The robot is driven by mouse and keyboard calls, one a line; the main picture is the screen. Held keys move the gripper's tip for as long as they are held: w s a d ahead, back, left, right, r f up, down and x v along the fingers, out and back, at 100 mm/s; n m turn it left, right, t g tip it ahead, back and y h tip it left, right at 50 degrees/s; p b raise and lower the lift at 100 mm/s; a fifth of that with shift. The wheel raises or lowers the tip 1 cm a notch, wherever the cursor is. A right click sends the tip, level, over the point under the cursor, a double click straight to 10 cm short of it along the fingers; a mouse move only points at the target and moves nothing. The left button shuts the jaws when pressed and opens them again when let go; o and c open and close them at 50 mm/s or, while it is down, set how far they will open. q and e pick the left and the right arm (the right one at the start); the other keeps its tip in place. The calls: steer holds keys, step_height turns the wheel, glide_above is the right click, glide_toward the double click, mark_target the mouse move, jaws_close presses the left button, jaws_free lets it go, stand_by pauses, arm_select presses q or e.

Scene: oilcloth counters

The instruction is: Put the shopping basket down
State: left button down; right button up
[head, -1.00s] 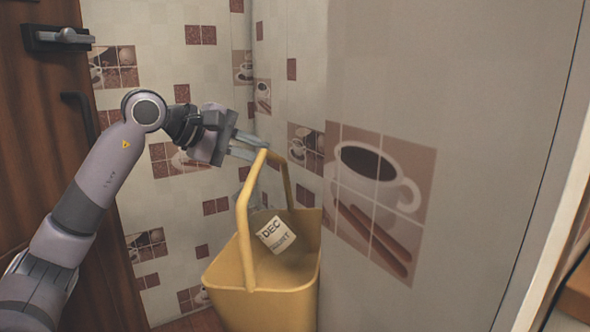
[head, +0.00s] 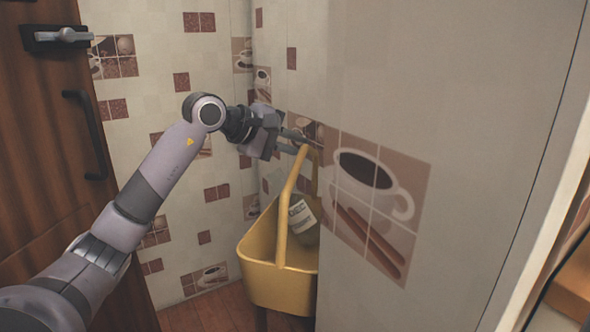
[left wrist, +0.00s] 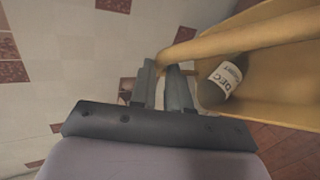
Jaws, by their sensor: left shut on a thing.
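The shopping basket (head: 270,287) is yellow with a tall arched handle (head: 289,195). It hangs upright from my left gripper (head: 308,140), which is shut on the top of the handle. The left wrist view shows the fingers (left wrist: 166,75) at the handle bar (left wrist: 240,38), with the basket's inside (left wrist: 285,92) to the right. A bottle (head: 303,221) with a pale label reading "DEC" leans inside the basket; it also shows in the left wrist view (left wrist: 222,80). The basket's right side is hidden behind the near wall. My right gripper is out of view.
A large pale wall (head: 450,120) with a coffee-cup tile picture stands close on the right. A tiled wall (head: 190,60) is behind, and a brown wooden door (head: 45,150) with handles is at left.

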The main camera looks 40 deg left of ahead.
arm_select(q)
step_height(320, 180, down, 6)
steer(key=shift+w+d+r+b, duration=0.1)
steer(key=shift+w+r+b, duration=0.1)
steer(key=shift+b, duration=0.4)
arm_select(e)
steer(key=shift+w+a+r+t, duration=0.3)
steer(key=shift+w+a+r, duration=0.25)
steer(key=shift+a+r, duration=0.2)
arm_select(q)
steer(key=c, duration=1.4)
jaws_free()
steer(key=shift+f, duration=0.2)
steer(key=shift+c, duration=0.2)
steer(key=o, duration=0.4)
steer(key=shift+c, duration=0.2)
steer(key=shift+r, duration=0.1)
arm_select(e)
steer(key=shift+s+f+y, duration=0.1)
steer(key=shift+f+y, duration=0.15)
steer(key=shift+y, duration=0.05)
